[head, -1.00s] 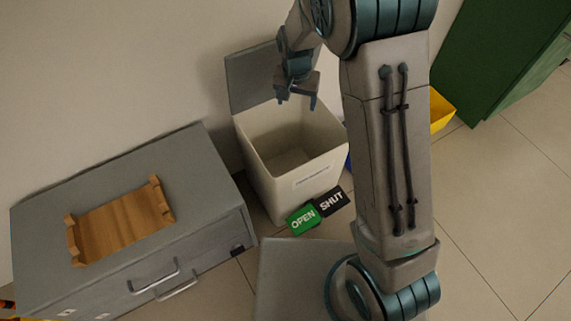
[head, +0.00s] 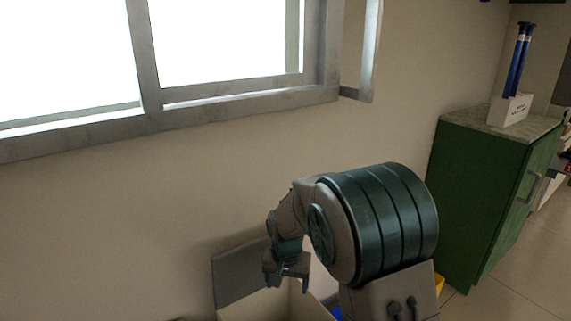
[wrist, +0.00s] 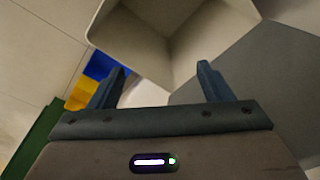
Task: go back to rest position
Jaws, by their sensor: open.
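My gripper (head: 287,278) hangs at the end of my bent arm in the head view, in front of the raised grey lid of a pale bin (head: 262,305). In the wrist view my gripper's two fingers (wrist: 160,82) are spread apart with nothing between them. The open, empty-looking bin (wrist: 185,30) lies beyond the fingertips. The head view cuts off the lower part of the bin.
A green cabinet (head: 475,200) stands at the right, with blue rods in a white holder (head: 511,108) on top. A bright window (head: 230,45) is in the wall above. Blue (wrist: 98,66) and yellow (wrist: 80,95) containers stand beside the bin.

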